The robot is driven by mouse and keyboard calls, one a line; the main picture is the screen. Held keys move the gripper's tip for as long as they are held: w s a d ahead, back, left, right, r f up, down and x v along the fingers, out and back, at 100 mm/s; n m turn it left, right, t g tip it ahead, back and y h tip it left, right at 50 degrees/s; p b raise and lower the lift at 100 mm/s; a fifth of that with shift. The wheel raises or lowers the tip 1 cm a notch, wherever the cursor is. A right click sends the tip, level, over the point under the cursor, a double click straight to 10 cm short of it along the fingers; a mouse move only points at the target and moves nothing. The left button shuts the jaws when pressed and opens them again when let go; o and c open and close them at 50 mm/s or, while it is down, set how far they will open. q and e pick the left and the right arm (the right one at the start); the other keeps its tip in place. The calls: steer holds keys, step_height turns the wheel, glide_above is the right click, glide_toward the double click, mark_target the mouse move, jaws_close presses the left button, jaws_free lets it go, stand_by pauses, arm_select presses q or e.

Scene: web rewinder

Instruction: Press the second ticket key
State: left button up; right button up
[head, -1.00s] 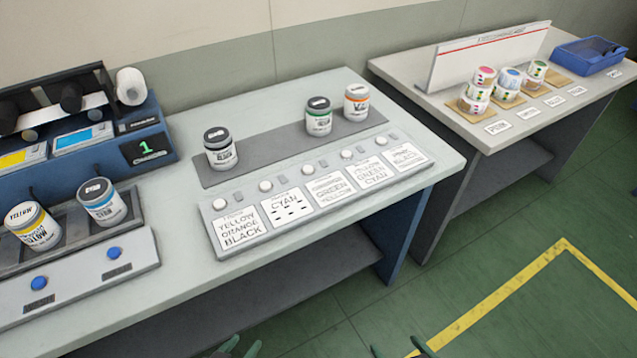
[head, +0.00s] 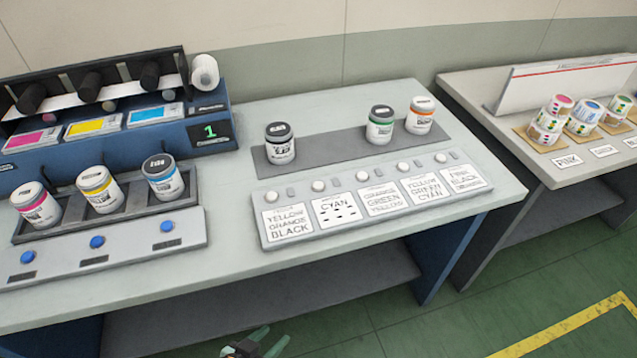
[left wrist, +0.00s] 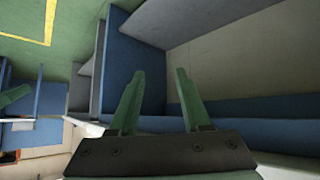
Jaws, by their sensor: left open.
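A sloped grey ticket panel (head: 382,238) lies along the front of the middle table, with a row of white printed tickets. A round white key sits above each ticket. The second ticket from the left (head: 336,210) reads CYAN, and its key (head: 318,186) shows clearly with nothing touching it. My left gripper (head: 262,343) is at the bottom edge of the head view, below and in front of the table, well apart from the panel. In the left wrist view, its two green fingers (left wrist: 158,92) are spread with nothing between them. My right gripper does not show in the head view.
Jars stand on a dark grey strip (head: 335,147) behind the panel. The blue rewinder (head: 110,130) shows a green 1; before it are three jars and blue buttons (head: 97,242). Another table (head: 480,90) with stacked rolls is at right. The tabletop in front of the panel is clear.

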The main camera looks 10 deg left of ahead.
arm_select(q)
jaws_close()
stand_by(0.7)
stand_by(0.8)
